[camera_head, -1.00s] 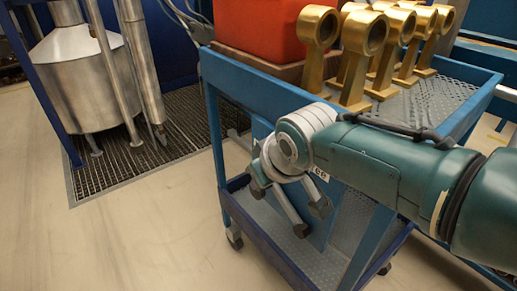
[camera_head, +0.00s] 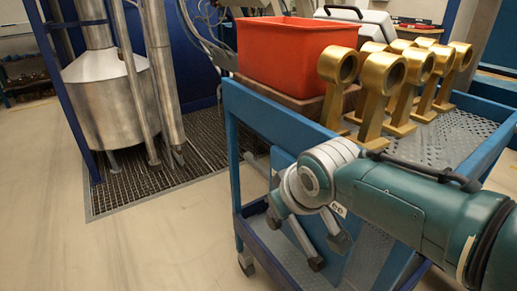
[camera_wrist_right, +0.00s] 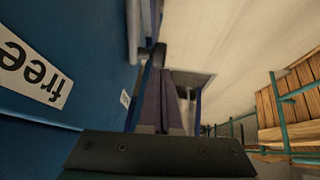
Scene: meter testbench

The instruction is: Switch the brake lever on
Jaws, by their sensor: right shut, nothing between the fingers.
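A blue panel (camera_head: 362,235) on the side of the blue cart carries a white "free" label, partly covered by my arm in the head view. The label (camera_wrist_right: 35,70) shows large at the left of the right wrist view. A grey bar with a dark end (camera_wrist_right: 134,30) is near the fingertips. My right gripper (camera_wrist_right: 172,75) is shut and empty beside the panel. Its fingers are not clear in the head view. My left gripper is out of view.
The blue cart (camera_head: 265,108) carries a red bin (camera_head: 285,55) and several gold ring-topped stands (camera_head: 385,78). A metal tank (camera_head: 105,100) stands on a floor grating at the left. The floor (camera_head: 130,250) in front is clear.

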